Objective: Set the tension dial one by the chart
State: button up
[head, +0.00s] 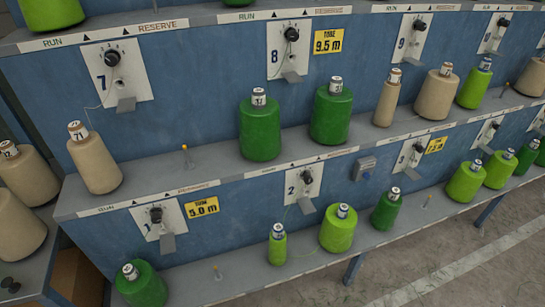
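Tension dial one (156,215) is a small black knob on a white plate at the lower left of the rack. Its plate carries a number that looks like 1, and a grey tab sticks out below the knob. The knob's setting is too small to read. A yellow card (202,207) right of the plate reads 5.0 m, with a small word above it that I cannot read surely. A dark green cone (141,284) stands below and left of the dial. No chart that I can make out is in view. My gripper is not in view.
Similar dials stand at plates 7 (112,58), 8 (291,34) and 2 (306,176). Green and beige cones line the blue rack's shelves. A yellow-topped peg (185,158) stands above dial one. Grey floor (440,255) is open at the lower right.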

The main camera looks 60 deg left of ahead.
aim_at(156, 218)
jog(key=u, duration=2.9)
jog(key=k, duration=0.9)
jog(key=u, duration=0.3)
jog(key=i, duration=1.05)
jog(key=u, duration=0.05)
